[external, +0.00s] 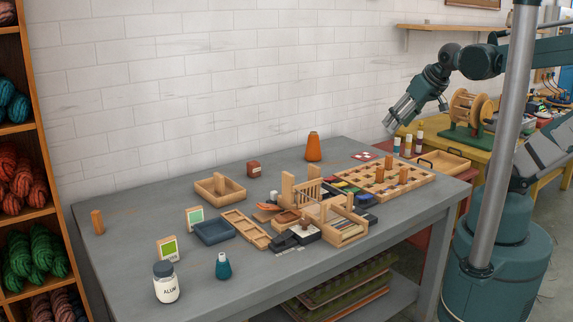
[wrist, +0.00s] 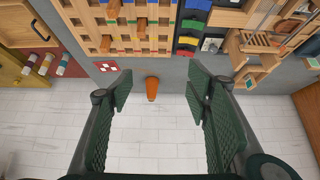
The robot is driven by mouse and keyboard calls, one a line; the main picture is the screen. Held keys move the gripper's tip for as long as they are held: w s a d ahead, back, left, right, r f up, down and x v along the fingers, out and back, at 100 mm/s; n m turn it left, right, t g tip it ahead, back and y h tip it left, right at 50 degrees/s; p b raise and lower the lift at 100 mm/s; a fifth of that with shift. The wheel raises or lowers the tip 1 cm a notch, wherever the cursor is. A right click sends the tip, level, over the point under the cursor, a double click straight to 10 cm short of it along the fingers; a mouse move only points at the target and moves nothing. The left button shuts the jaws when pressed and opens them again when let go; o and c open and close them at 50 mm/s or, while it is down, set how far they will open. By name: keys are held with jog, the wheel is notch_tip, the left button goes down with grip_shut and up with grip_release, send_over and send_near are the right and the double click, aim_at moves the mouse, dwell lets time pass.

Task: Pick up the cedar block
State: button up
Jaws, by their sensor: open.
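My gripper (external: 393,122) is open and empty, high above the right back part of the table; its spread fingers also show in the wrist view (wrist: 160,92). An upright orange-brown block (external: 98,222) stands alone at the table's left edge. A small reddish-brown cube (external: 254,169) with a pale mark sits near the back. Several upright brown blocks (external: 403,175) stand in the wooden grid tray (external: 425,183). I cannot tell for certain which of these is the cedar block. The left block and the reddish cube do not show in the wrist view.
An orange cone-shaped bottle (external: 313,147) stands at the back and appears between my fingers in the wrist view (wrist: 152,88). A wooden loom (external: 335,218) and small coloured bins crowd the middle right. An alum jar (external: 166,282) stands at the front left. The left back tabletop is clear.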

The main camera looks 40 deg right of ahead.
jog(key=shift+c, duration=0.6)
dwell(0.3)
jog(key=w+a+n+g+y, duration=0.1)
jog(key=w+a+n+y, duration=0.3)
jog(key=w, duration=0.6)
jog(key=w+a+n+g+y, duration=0.15)
jog(key=w+a, duration=0.35)
jog(key=w, duration=0.5)
jog(key=w+a+n+g+y, duration=0.1)
jog(key=w+a+n+g, duration=0.3)
jog(key=w, duration=0.7)
jog(key=w+a+f+n+y, duration=0.2)
jog(key=w+f+n, duration=0.1)
jog(key=w+f, duration=0.3)
jog(key=w+a+f+n+g+y, duration=0.1)
jog(key=w+a+f+n+y, duration=0.1)
jog(key=w+f, duration=0.5)
jog(key=w+a+f+n+y, duration=0.2)
jog(key=w+a+f+n, duration=0.1)
jog(key=w+f, duration=0.3)
jog(key=shift+w+a+f+n+y, duration=0.1)
jog(key=shift+a+f+n+y, duration=0.15)
jog(key=shift+f, duration=0.2)
jog(key=shift+w+a+f+n+y, duration=0.1)
jog(key=shift+a+f, duration=0.2)
jog(key=shift+f, duration=0.15)
jog(key=shift+w+f+n+g, duration=0.2)
jog(key=shift+f+n+g, duration=0.15)
jog(key=shift+f, duration=0.35)
